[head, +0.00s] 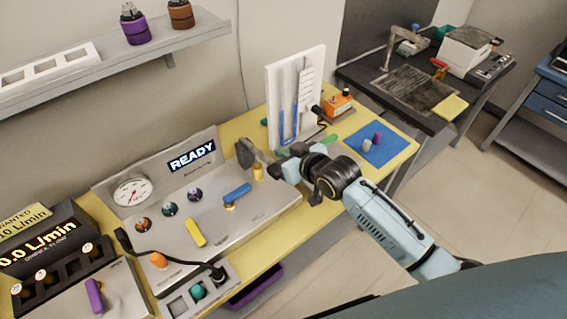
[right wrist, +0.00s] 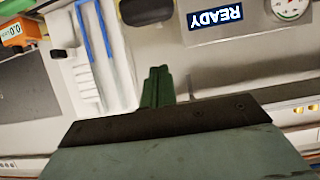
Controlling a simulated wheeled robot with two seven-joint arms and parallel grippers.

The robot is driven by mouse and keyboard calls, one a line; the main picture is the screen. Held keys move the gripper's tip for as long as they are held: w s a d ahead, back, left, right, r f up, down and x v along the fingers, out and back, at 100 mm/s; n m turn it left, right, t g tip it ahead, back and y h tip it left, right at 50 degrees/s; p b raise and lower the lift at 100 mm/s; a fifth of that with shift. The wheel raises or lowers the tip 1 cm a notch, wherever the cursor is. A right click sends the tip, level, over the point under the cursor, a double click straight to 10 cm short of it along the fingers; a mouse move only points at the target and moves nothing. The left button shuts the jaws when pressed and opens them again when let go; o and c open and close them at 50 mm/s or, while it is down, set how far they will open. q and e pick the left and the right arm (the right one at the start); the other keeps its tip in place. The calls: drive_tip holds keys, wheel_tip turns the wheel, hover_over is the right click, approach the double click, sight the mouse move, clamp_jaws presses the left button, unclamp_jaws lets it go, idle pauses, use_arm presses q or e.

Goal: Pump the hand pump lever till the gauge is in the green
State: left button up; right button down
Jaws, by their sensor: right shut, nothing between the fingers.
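The gauge (head: 132,190) is a round white dial with a red needle at the left of the grey metal panel; its edge also shows in the right wrist view (right wrist: 289,6). The dial is too small to tell whether the needle is in a green band. A dark grip (head: 243,152), which looks like the pump lever's end, stands above a brass post (head: 258,173) at the panel's right; a dark grip also shows at the top of the right wrist view (right wrist: 146,10). My right gripper (head: 277,166) is beside it, its fingers (right wrist: 157,85) shut and empty. Whether they touch is unclear.
The panel's screen (head: 192,157) reads READY. A blue handle (head: 237,192) and a yellow handle (head: 195,233) stand on the panel. A white stand (head: 312,75) with blue tubes, an orange meter (head: 338,106) and a blue mat (head: 390,152) are behind and right of my gripper.

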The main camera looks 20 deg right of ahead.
drive_tip(key=f, duration=0.3)
drive_tip(key=shift+w+a+f, duration=0.1)
drive_tip(key=shift+w+f, duration=0.05)
drive_tip(key=shift+w, duration=0.1)
use_arm(q)
drive_tip(key=shift+r+p, duration=0.3)
use_arm(e)
drive_tip(key=shift+s+f, duration=0.15)
drive_tip(key=shift+f, duration=0.45)
